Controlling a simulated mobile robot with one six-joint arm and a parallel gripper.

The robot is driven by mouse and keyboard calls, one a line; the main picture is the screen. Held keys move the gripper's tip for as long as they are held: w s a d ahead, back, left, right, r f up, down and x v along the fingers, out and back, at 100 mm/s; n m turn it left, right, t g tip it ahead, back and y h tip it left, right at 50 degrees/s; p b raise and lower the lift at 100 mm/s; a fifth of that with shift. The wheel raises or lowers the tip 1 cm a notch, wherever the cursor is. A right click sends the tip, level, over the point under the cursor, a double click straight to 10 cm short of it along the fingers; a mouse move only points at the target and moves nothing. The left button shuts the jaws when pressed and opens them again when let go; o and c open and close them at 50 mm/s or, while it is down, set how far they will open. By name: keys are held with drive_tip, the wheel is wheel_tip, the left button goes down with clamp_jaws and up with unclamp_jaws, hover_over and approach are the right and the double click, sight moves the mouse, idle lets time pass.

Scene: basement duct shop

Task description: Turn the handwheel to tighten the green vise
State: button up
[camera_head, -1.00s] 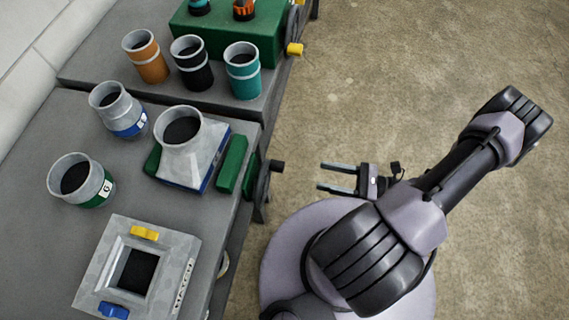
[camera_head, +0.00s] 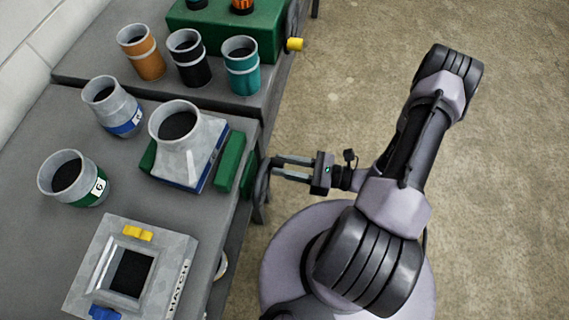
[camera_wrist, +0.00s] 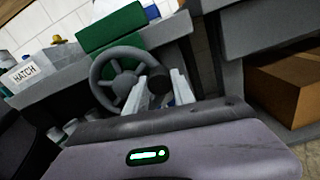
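The green vise (camera_head: 229,161) sits at the bench's right edge, with a grey sheet-metal duct piece (camera_head: 188,150) on a blue base between its green jaws. Its grey handwheel (camera_wrist: 100,86) faces the aisle; in the head view it shows nearly edge-on and partly hidden. A dark knob (camera_wrist: 158,82) stands out from the wheel's right side in the wrist view. My gripper (camera_head: 275,167) is at the wheel, its two pale fingers on either side of the knob.
A square hatch piece (camera_head: 91,262) and duct collars with green (camera_head: 74,179) and blue (camera_head: 113,106) bands stand on the bench. Orange, black and teal cans stand behind. A cardboard box (camera_wrist: 285,92) sits on a shelf. The floor is clear.

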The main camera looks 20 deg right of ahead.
clamp_jaws()
idle(1.1)
